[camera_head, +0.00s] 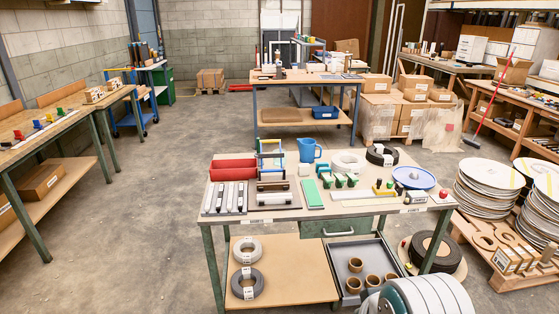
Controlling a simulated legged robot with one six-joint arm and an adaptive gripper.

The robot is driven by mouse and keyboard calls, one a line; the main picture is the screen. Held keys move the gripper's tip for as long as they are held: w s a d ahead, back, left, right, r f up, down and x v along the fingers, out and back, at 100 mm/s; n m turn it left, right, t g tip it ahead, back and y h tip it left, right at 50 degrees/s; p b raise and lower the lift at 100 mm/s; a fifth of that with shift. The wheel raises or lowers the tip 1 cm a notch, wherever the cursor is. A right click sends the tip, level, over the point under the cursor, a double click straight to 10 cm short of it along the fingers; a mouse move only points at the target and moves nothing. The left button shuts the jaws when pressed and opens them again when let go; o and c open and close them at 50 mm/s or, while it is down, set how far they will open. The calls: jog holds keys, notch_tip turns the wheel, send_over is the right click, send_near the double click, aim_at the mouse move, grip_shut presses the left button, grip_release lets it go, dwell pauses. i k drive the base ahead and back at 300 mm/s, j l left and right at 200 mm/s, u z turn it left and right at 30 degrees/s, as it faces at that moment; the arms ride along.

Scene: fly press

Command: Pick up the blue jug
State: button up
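The blue jug (307,151) stands upright near the back edge of the nearest workbench (330,226), around the middle of its length. Its handle is on the right side. The jug looks clear of any grip and nothing covers it.
A red bin (233,169) and a blue-framed rack (271,158) stand left of the jug. White and black rings (381,155) lie to its right. Stacked white discs (487,190) are right of the bench. Open concrete floor (130,240) lies to the left.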

aim_at(306, 147)
jog(key=i+j+u, duration=0.5)
jog(key=j+u, duration=0.25)
jog(key=i+j+u, duration=0.1)
jog(key=i+u, duration=0.25)
jog(key=i+j+u, duration=0.25)
jog(key=i+u, duration=0.2)
jog(key=i+j+u, duration=0.1)
jog(key=i+u, duration=0.35)
jog(key=i+z, duration=0.35)
jog(key=i, duration=0.25)
jog(key=i+j+z, duration=0.2)
jog(key=i+z, duration=0.15)
jog(key=i, duration=0.2)
jog(key=i+l+z, duration=0.2)
jog(key=i+z, duration=0.6)
jog(key=i, duration=0.15)
jog(key=i+j+z, duration=0.15)
jog(key=i+z, duration=0.35)
jog(key=i, duration=1.5)
jog(key=i+z, duration=0.25)
jog(key=i, duration=0.4)
jog(key=i+j+z, duration=0.3)
jog(key=i, duration=0.35)
jog(key=i+l+z, duration=0.1)
jog(key=z, duration=0.3)
jog(key=i+z, duration=0.5)
jog(key=z, duration=0.25)
jog(key=i+z, duration=0.2)
jog(key=z, duration=0.15)
jog(key=k+j, duration=0.05)
